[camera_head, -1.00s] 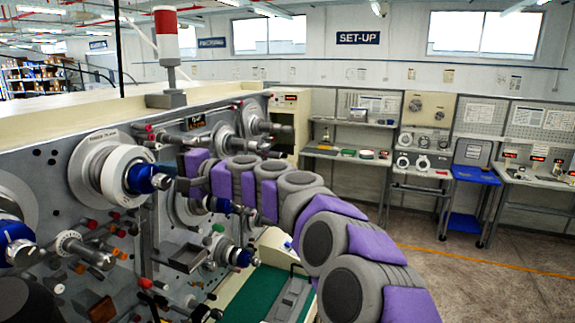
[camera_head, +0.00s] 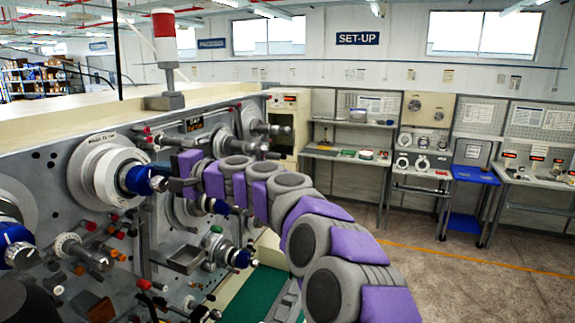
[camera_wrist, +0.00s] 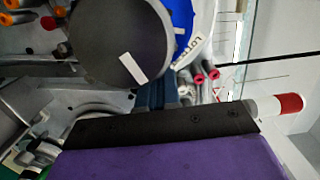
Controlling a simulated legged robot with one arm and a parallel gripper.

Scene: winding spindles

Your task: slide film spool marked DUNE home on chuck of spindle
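A white spool (camera_head: 113,182) sits around a blue-ended spindle (camera_head: 139,179) at the upper left of the machine panel. No DUNE marking is readable on it. My gripper (camera_head: 178,178) is at the right of this spindle's grey nose; contact is unclear. In the wrist view, a dark round end face (camera_wrist: 118,42) with a white mark fills the top middle. A blue part (camera_wrist: 181,20) lies behind it, and a partly hidden white label (camera_wrist: 190,50) seems to begin "LOT". A black and purple gripper part (camera_wrist: 160,125) crosses below the round face. The finger gap is not clear.
Another blue-ended spindle (camera_head: 18,246) stands at the lower left. Several spindles, knobs and a small tray (camera_head: 184,259) project from the panel. A red and white signal light (camera_head: 166,45) stands on top. Open floor (camera_head: 470,280) lies to the right.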

